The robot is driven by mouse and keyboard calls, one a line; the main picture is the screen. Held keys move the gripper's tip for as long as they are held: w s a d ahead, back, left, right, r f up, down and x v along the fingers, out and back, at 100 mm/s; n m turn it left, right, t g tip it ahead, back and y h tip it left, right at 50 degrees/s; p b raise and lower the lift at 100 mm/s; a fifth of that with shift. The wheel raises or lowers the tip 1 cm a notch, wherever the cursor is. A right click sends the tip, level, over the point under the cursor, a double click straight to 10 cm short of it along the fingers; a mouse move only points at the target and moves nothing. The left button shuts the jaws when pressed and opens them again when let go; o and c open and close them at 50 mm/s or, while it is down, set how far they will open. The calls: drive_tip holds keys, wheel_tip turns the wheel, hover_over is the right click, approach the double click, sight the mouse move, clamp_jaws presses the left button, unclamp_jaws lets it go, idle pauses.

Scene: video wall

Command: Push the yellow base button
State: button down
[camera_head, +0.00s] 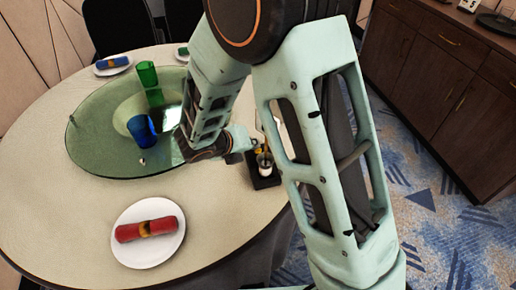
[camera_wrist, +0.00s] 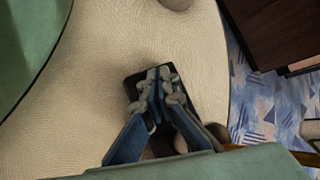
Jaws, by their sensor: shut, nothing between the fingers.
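A small dark base (camera_head: 264,182) sits near the right edge of the round table, partly hidden by my arm. A small yellow spot (camera_head: 261,150) shows above it; I cannot tell whether this is the button. In the wrist view the dark base (camera_wrist: 132,88) lies under my gripper (camera_wrist: 160,76), whose fingers are together and empty. The fingertips cover most of the base, and no yellow button can be made out there. I cannot tell whether the fingertips touch it.
A green glass turntable (camera_head: 100,165) carries a blue glass (camera_head: 142,131) and a green glass (camera_head: 146,74). A white plate (camera_head: 130,254) with a red rolled napkin (camera_head: 146,230) lies in front. A dark cabinet (camera_head: 440,85) stands at the right.

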drive_tip(key=shift+f, duration=0.3)
drive_tip(key=shift+r, duration=0.1)
drive_tip(key=shift+d+r+p, duration=0.1)
drive_tip(key=shift+r+p, duration=0.15)
drive_tip(key=shift+p, duration=0.05)
wheel_tip(320, 180, up, 6)
drive_tip(key=p, duration=0.5)
drive_tip(key=shift+r+p, duration=0.1)
drive_tip(key=shift+p, duration=0.2)
idle(0.5)
